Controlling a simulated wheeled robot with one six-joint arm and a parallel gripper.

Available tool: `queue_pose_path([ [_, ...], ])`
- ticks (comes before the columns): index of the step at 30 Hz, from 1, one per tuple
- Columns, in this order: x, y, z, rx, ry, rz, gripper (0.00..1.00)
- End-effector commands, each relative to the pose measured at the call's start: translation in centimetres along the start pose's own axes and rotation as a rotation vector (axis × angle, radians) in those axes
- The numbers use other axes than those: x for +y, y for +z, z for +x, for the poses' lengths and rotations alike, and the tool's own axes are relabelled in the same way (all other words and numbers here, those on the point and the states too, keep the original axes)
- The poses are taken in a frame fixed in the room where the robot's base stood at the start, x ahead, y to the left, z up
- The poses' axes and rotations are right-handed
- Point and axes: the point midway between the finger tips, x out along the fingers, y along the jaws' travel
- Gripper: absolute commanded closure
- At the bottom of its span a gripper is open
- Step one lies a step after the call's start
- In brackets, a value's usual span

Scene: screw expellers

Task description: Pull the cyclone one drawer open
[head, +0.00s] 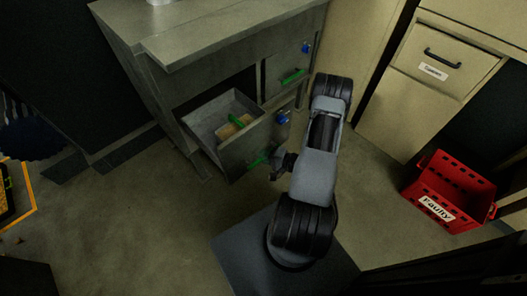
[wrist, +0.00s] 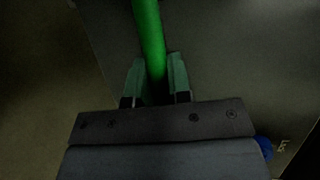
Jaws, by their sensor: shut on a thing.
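The grey drawer (head: 220,130) is pulled well out of the cabinet in the head view. Its green handle (head: 258,161) is on the front face, and a green bar handle (wrist: 149,35) runs between my fingers in the wrist view. My gripper (head: 274,166) is at the handle and shut on it; its fingers (wrist: 156,82) lie on both sides of the bar. I cannot read a cyclone one label on the drawer.
Another green handle (head: 292,76) and blue padlocks (head: 283,117) are on the cabinet. A red "Faulty" crate (head: 447,185) stands on the floor at right.

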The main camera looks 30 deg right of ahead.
Motion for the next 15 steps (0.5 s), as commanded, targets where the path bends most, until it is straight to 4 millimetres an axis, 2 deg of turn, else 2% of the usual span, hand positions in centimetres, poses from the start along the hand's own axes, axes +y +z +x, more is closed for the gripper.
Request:
queue_pose_path([
  [11, -0.01, 0.04, -0.09, -0.001, -0.001, -0.002, 1.0],
  [12, -0.01, 0.04, -0.09, -0.001, -0.001, -0.002, 0.79],
  [15, -0.01, 0.04, -0.08, -0.001, -0.001, -0.002, 0.69],
])
